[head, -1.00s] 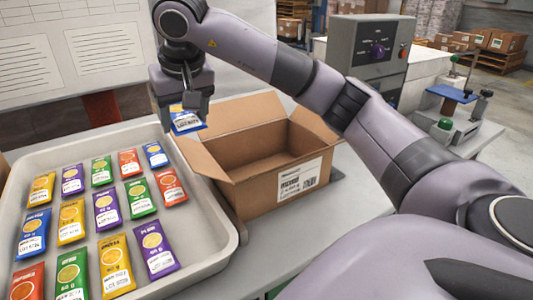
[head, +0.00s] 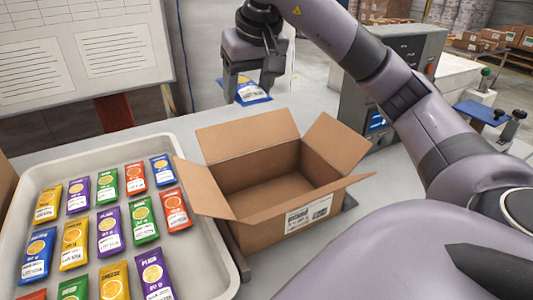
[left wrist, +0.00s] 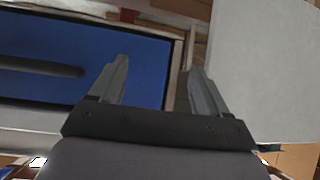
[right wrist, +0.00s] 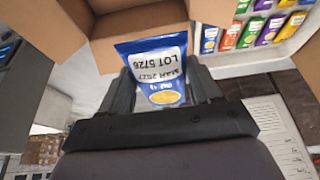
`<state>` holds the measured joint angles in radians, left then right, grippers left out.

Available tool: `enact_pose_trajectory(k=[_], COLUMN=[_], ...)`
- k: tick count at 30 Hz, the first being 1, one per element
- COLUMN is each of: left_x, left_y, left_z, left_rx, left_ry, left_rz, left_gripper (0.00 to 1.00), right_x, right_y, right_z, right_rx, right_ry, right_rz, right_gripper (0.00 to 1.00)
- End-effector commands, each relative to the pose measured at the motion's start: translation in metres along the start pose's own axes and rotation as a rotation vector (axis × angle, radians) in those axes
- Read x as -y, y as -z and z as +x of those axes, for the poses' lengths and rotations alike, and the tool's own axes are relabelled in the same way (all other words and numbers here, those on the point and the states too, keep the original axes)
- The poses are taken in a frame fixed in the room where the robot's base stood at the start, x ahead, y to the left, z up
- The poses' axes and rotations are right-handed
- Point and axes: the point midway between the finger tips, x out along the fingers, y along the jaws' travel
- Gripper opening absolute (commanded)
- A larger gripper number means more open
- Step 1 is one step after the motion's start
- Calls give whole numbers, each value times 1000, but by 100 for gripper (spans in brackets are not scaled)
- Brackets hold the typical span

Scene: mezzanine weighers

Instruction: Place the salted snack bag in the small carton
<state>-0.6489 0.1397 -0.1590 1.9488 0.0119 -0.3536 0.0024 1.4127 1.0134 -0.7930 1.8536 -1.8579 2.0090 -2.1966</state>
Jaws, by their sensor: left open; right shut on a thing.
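My right gripper (head: 250,82) is shut on a blue snack bag (head: 244,93), whose lot label and round picture show in the right wrist view (right wrist: 156,68). I cannot read a flavour name on it. The gripper holds the bag in the air, beyond the back flap of the small carton in the head view. The open brown carton (head: 238,236) stands on the table with its flaps spread, and the inside I can see is empty. It also shows in the right wrist view (right wrist: 138,22). My left gripper (left wrist: 158,72) is open and empty, and shows only in the left wrist view.
A pale tray (head: 212,268) with rows of yellow, purple, green, red and blue bags stands left of the carton. A grey weigher (head: 420,45) stands behind it to the right. A white board (head: 85,50) with papers is at the back left.

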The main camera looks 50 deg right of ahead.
Motion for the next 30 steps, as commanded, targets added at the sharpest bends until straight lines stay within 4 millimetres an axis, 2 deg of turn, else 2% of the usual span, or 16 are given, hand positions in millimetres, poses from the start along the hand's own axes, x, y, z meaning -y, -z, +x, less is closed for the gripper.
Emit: enact_pose_trajectory(k=[7,11,19,22,24,30], left_x=[0,1,0,0,0,0], left_y=[-1,-1,-1,-13,-18,-23], left_z=[0,0,0,9,13,16], left_rx=[2,2,2,-2,1,3], left_ry=[1,1,1,0,0,0], left_rz=[-1,-1,-2,-2,-2,-2], left_gripper=[77,77,77,77,77,77], right_x=[0,-1,-1,-1,-1,0], right_y=[-12,-22,-45,-55,-57,-59], right_z=[28,51,104,130,137,143], right_rx=[5,6,6,4,-1,-1], right_ry=[0,-3,-3,-1,0,0], right_rz=[-1,-1,-1,-1,0,1], right_gripper=[33,33,33,33,33,33])
